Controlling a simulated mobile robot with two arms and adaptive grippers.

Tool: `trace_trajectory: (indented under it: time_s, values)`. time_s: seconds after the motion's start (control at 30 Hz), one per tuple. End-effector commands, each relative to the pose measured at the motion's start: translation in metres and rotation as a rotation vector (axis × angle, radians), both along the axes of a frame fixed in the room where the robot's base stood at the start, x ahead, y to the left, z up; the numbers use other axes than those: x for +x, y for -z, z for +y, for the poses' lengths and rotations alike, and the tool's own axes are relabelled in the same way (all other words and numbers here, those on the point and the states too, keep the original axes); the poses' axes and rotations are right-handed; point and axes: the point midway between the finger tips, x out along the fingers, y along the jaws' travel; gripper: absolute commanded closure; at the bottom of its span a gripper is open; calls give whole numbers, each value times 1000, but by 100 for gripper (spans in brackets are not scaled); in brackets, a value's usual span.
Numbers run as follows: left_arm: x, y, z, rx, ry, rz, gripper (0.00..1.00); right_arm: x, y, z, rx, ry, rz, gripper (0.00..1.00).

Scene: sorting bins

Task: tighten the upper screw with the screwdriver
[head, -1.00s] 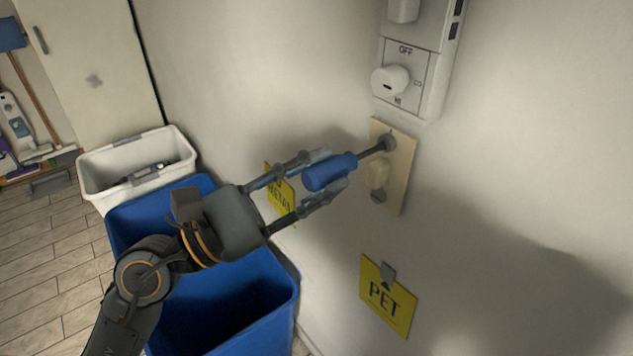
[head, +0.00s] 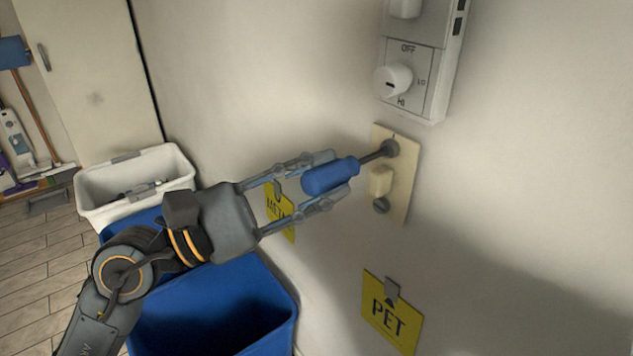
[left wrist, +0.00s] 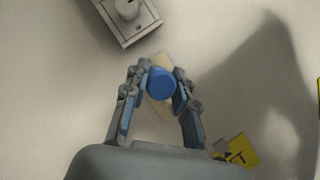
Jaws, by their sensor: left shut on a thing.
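My left gripper (head: 328,175) is shut on the blue handle of the screwdriver (head: 328,177). The dark shaft runs right and slightly up, and its tip is at the upper screw (head: 391,148) on a beige switch plate (head: 407,180). The tip appears to touch the screw head; whether it sits in the slot I cannot tell. The lower screw (head: 381,205) shows below the toggle. In the left wrist view the round end of the blue handle (left wrist: 161,84) sits between the fingers, hiding the shaft and the upper screw. My right gripper is not in view.
A thermostat-like box with a white knob (head: 393,79) is on the wall just above the plate. Yellow PET (head: 391,325) and METAL (head: 287,222) signs hang on the wall. Blue bins (head: 262,293) and a white bin (head: 183,157) stand below left.

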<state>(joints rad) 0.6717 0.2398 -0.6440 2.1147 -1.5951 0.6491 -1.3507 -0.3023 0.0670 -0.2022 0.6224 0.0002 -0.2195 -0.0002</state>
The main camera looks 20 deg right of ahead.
Motion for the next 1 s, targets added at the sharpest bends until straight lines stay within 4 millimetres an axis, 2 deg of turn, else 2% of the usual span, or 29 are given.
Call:
trace_trajectory:
  time_s: [0.03,0.23,0.47,0.67,1.0]
  values:
    - [0,3,0,3,-1,-20,100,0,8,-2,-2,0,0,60]
    - [0,3,1,29,0,-89,100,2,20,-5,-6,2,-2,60]
    - [0,2,1,57,0,-165,100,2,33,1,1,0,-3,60]
    - [0,1,0,64,-1,-185,100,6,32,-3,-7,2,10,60]
    - [0,1,0,79,-1,-224,100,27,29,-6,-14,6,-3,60]
